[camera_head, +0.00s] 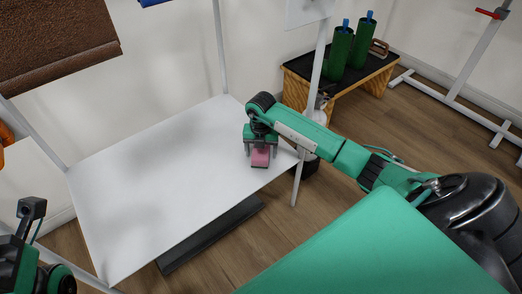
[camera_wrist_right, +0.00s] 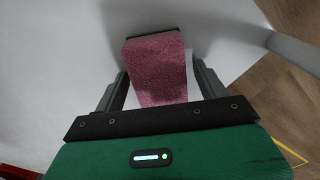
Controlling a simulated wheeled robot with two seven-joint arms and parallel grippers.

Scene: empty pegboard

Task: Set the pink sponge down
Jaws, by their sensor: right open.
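The pink sponge (camera_head: 261,157) lies on the white table (camera_head: 150,190) near its right edge in the head view. In the right wrist view the sponge (camera_wrist_right: 157,68) sits between the fingers, with a dark strip at its far end. My right gripper (camera_head: 261,150) is above the sponge, its fingers on either side. The wrist view shows gaps between the right gripper's fingers (camera_wrist_right: 161,85) and the sponge. Part of the sponge is hidden under the gripper. A part of my left arm shows at the lower left of the head view; its fingers cannot be made out clearly.
The white table is otherwise bare, with free room left of the sponge. A thin table leg or post (camera_head: 300,178) stands by its right corner. A wooden bench (camera_head: 340,90) with green cylinders (camera_head: 340,52) stands behind right. A brown board (camera_head: 55,40) hangs upper left.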

